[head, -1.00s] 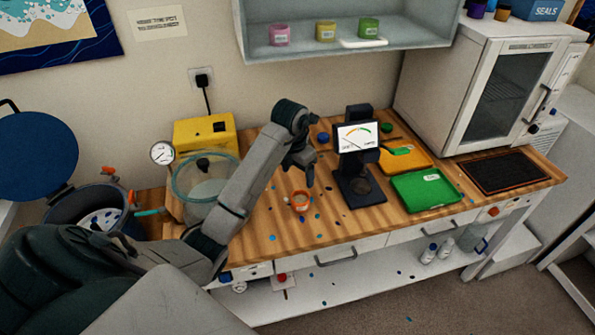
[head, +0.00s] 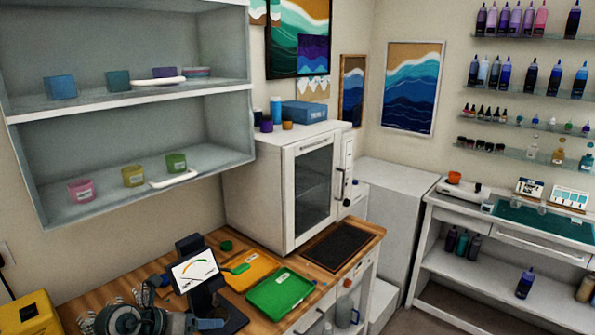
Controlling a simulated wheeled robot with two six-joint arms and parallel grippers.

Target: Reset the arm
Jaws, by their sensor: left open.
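My left arm shows at the bottom left, with the left gripper (head: 200,323) at the lower edge of the picture, in front of the stand with the dial display (head: 194,270). The gripper is open, and I see nothing held in it. Its lower part is cut off by the picture edge. My right gripper is out of view.
The wooden bench (head: 95,300) holds a green tray (head: 281,293), an orange tray (head: 250,270), a dark mat (head: 338,247) and a white oven-like cabinet (head: 265,195). A yellow box (head: 28,315) stands at far left. A wall shelf (head: 120,205) hangs above. Bottle shelves are at right.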

